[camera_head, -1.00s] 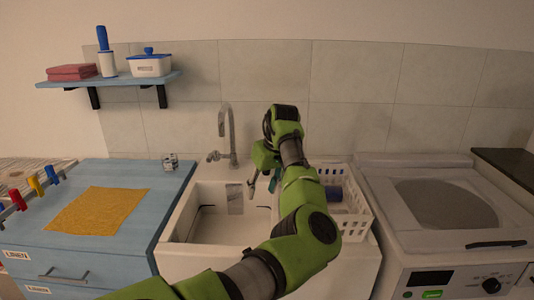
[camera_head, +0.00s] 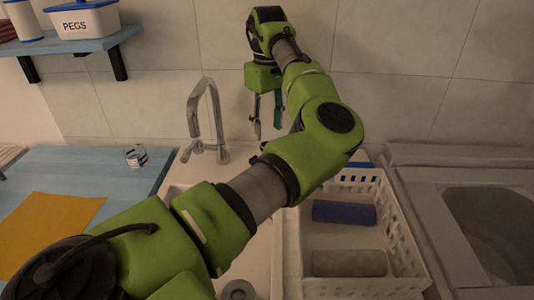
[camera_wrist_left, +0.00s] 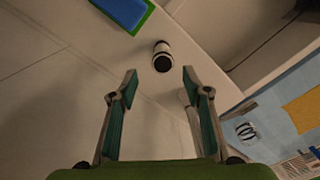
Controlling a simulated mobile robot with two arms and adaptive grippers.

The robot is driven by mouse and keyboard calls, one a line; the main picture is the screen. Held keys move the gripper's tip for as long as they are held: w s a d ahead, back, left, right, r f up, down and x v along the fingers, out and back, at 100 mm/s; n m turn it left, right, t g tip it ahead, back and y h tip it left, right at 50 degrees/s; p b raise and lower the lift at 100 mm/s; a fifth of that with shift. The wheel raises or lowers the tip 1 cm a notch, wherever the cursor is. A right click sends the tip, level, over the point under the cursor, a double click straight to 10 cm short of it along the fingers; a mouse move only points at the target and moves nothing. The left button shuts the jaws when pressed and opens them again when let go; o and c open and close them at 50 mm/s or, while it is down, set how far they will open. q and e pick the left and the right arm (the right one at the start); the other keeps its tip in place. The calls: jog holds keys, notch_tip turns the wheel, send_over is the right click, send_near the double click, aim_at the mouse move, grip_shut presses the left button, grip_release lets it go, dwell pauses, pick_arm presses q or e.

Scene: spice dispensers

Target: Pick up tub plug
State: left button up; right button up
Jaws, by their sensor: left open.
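My left gripper (camera_head: 266,122) is open and empty above the back ledge of the sink, right of the tap, with its fingers pointing down. In the left wrist view the open fingers (camera_wrist_left: 160,88) frame a small white cylinder with a black end (camera_wrist_left: 162,57). It looks like the tub plug and stands on the pale ledge just beyond the fingertips, apart from them. In the head view my left arm hides most of that spot. My right gripper is not in view.
The tap (camera_head: 207,110) stands left of my gripper. A white basket (camera_head: 408,240) with a blue roll (camera_head: 344,212) and a grey-brown roll (camera_head: 350,263) is on the right. A blue block on green (camera_wrist_left: 125,10) lies near the cylinder. A striped item (camera_head: 136,156) sits on the blue cabinet.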

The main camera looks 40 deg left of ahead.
pick_arm(q)
notch_tip(320, 180, down, 6)
jog(key=shift+s+d+f, duration=0.1)
jog(key=shift+s+d, duration=0.05)
jog(key=shift+s+a+f+p, duration=0.1)
jog(key=shift+f+p, duration=0.2)
jog(key=shift+f, duration=1.25)
jog(key=shift+a+f+p, duration=0.1)
jog(key=shift+f+p, duration=0.15)
jog(key=shift+f, duration=1.3)
jog(key=c, duration=1.2)
